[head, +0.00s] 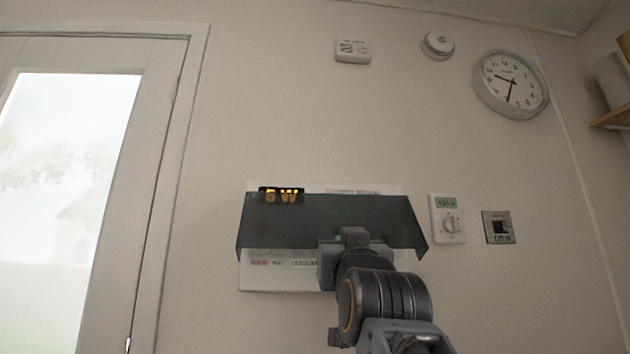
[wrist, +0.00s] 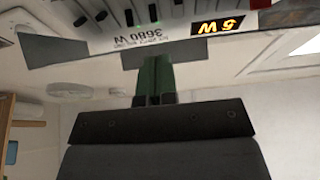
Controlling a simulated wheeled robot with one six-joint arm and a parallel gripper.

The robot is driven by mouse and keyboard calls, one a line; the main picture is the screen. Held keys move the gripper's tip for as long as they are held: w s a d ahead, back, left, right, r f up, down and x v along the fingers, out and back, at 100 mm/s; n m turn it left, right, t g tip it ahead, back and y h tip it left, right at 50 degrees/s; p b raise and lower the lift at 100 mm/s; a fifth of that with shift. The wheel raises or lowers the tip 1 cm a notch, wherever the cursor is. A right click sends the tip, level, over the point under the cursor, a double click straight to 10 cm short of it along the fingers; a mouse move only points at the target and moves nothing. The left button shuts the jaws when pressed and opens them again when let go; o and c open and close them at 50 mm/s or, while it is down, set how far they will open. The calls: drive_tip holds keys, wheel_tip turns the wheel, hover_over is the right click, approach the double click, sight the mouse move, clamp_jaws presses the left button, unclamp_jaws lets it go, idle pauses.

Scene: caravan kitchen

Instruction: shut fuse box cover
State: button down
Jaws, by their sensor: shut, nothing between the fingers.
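The fuse box (head: 270,275) is a white unit on the wall, in the lower middle of the head view. Its dark, see-through cover (head: 290,222) stands tilted out from the box, with the white lower face showing below it. My gripper (head: 353,238) is shut and empty, in front of the right part of the cover's lower edge; whether it touches the cover is unclear. In the wrist view, the closed fingertips (wrist: 154,62) point at the box, where switches and an upside-down "3680 W" label (wrist: 145,32) show. A dark strip of the cover (wrist: 45,48) shows there too.
A lit "5 W" display (head: 281,195) sits at the box's top left. A thermostat (head: 447,218) and a small metal-framed panel (head: 498,227) are on the wall to the right. A door (head: 150,180) stands left. The wall above is clear up to a detector (head: 352,51) and clock (head: 511,84).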

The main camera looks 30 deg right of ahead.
drive_tip(key=w+d+f+b, duration=0.2)
drive_tip(key=w+f+b, duration=0.2)
drive_tip(key=w+f, duration=0.1)
drive_tip(key=shift+d, duration=0.25)
drive_tip(key=shift+s, duration=0.1)
idle(0.8)
